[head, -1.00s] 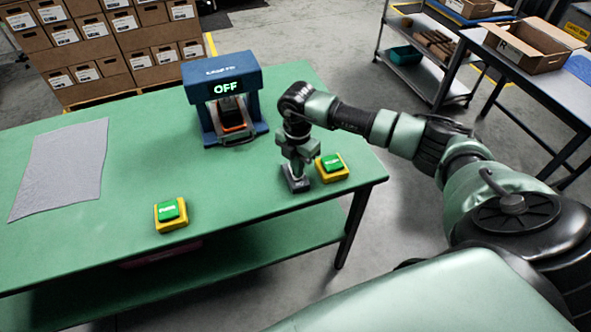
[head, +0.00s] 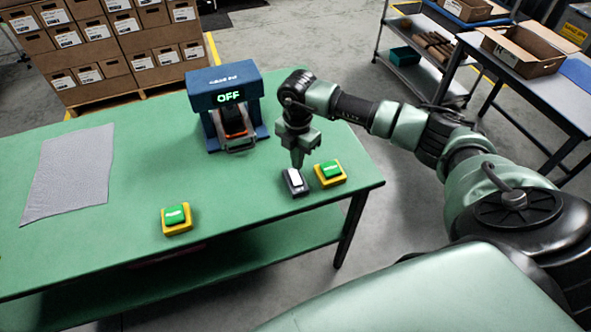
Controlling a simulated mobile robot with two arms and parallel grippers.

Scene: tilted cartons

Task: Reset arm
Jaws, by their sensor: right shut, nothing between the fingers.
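My right arm comes in from the right, and its gripper (head: 297,163) points down over the right part of the green table. The gripper is shut and empty. Just below its fingertips a small dark block with a white top (head: 295,181) rests on the table. I cannot tell whether the tips clear it fully. My left gripper is not in view.
A yellow box with a green button (head: 330,172) sits right of the block, and another (head: 176,218) near the front edge. A blue machine reading OFF (head: 224,88) stands behind. A grey cloth (head: 70,172) lies left on the green table (head: 125,200).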

